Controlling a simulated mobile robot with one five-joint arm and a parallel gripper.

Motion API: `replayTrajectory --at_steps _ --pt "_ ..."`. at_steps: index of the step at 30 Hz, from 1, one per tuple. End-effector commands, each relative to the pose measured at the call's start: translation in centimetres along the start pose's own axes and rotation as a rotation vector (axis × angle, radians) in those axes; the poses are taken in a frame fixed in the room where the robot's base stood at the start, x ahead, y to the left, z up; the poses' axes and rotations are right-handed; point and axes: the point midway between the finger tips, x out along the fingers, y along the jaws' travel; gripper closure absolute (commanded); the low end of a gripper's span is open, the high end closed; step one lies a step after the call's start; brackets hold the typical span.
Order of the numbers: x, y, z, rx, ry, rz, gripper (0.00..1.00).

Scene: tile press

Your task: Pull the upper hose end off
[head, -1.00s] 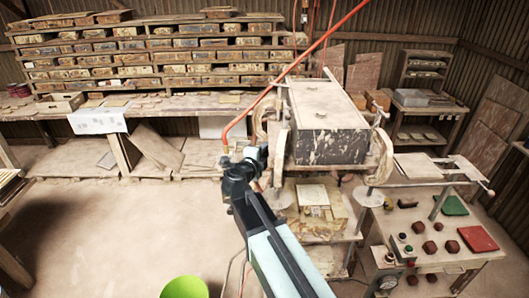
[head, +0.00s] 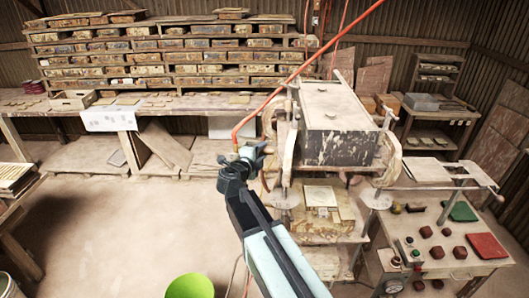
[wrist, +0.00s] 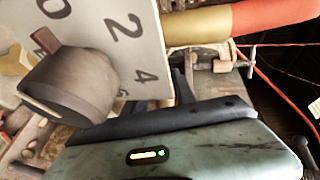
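The red-orange hose (head: 300,70) comes down from the top and bends toward its brass-coloured end (head: 236,148), at the upper left of my gripper (head: 244,158). The wrist view shows the brass end (wrist: 197,26) and red hose (wrist: 275,14) crossing the upper right. A pale dial plate (wrist: 125,35) with numbers and a dark round knob (wrist: 70,85) fills the upper left of that view. My gripper is close to the hose end in the head view. Its fingertips are not clearly seen, so I cannot tell whether they touch or hold it.
The press (head: 335,135) stands right of my gripper. A control panel (head: 440,225) with several red buttons is at the lower right. A long bench (head: 180,105) and tile shelves line the back wall.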

Motion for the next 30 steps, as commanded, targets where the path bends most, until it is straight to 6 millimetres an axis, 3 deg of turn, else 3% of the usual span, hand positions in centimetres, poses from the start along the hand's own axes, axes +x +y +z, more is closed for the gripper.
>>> replayTrajectory --at_steps 7,18,30 --pt "-0.6 -0.1 -0.5 0.000 0.007 0.000 0.68" --pt "-7.1 -0.1 -0.3 0.000 0.003 0.000 0.68" --pt "-7.6 0.0 -0.2 0.000 0.005 0.000 0.68"
